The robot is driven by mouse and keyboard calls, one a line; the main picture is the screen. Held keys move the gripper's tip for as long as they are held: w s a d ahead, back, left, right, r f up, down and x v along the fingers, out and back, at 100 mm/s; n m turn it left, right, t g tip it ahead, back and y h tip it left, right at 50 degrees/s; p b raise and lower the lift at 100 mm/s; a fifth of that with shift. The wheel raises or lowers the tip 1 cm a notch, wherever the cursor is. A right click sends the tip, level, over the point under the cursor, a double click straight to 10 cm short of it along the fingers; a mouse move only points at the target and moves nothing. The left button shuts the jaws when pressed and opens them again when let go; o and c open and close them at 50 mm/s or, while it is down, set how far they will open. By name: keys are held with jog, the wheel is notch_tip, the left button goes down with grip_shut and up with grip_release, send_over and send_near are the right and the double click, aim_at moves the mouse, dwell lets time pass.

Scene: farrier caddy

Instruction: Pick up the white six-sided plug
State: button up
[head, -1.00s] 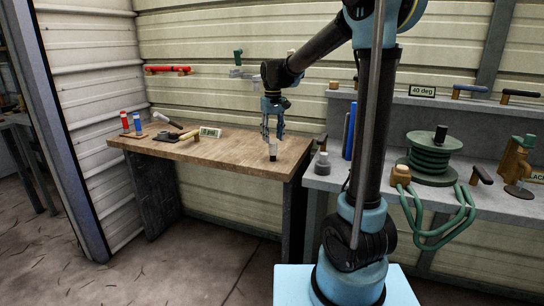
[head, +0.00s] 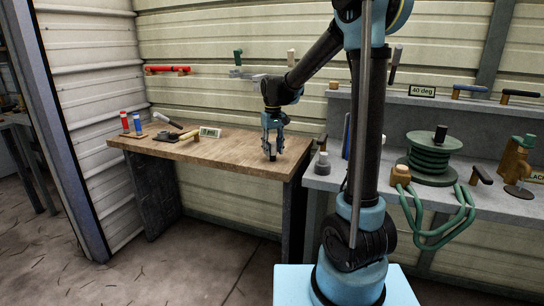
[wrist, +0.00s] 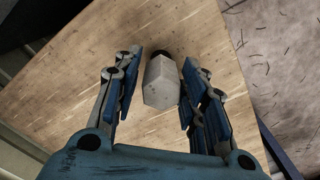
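The white six-sided plug (wrist: 161,84) stands between the two fingers of my gripper (wrist: 158,88) in the wrist view, with a dark part at its far end. There is a gap on both sides, so the fingers are open around it and not closed on it. In the head view my gripper (head: 272,150) points down at the right end of the wooden table. There the fingers hide most of the plug, and only its dark base (head: 272,158) shows at the tabletop.
The wooden table (head: 235,145) is bare around my gripper. Red and blue cylinders (head: 131,123), a hammer-like tool (head: 168,121) and a small sign (head: 210,132) are at its left. A grey bench (head: 455,200) with a green hose reel (head: 432,158) stands to the right.

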grip_shut()
jog(key=shift+r, duration=1.1)
jog(key=shift+r, duration=2.4)
